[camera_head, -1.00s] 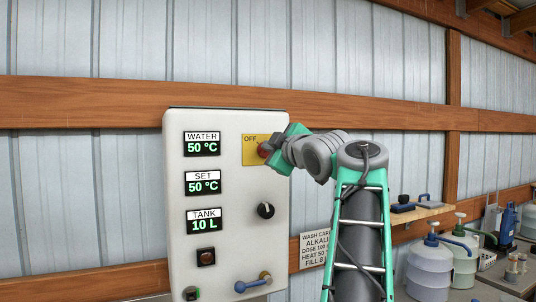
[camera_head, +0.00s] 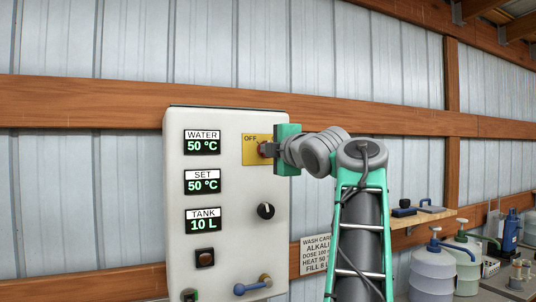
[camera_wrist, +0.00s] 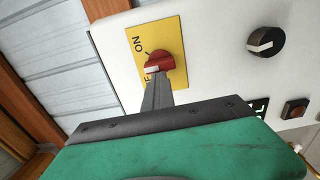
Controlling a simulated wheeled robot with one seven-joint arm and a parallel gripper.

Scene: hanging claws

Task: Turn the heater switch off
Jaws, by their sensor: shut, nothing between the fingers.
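The red heater switch knob (camera_wrist: 160,63) sits on a yellow plate (camera_wrist: 171,35) on the white control panel. In the wrist view, ON shows on the plate and the other label is mostly hidden. The knob's white mark faces the fingers, near that hidden label. My gripper (camera_wrist: 157,88) is shut, with its fingertips right at the knob's near edge; I cannot tell whether they touch. In the head view my gripper (camera_head: 267,150) covers most of the knob, and OFF is readable at the plate's upper left.
The panel (camera_head: 225,250) also carries displays reading 50 °C, 50 °C and 10 L, a black knob (camera_head: 265,211), a dark square button (camera_head: 205,258) and a blue-handled lever (camera_head: 253,285). A shelf (camera_head: 425,218) and jugs (camera_head: 432,270) stand at right.

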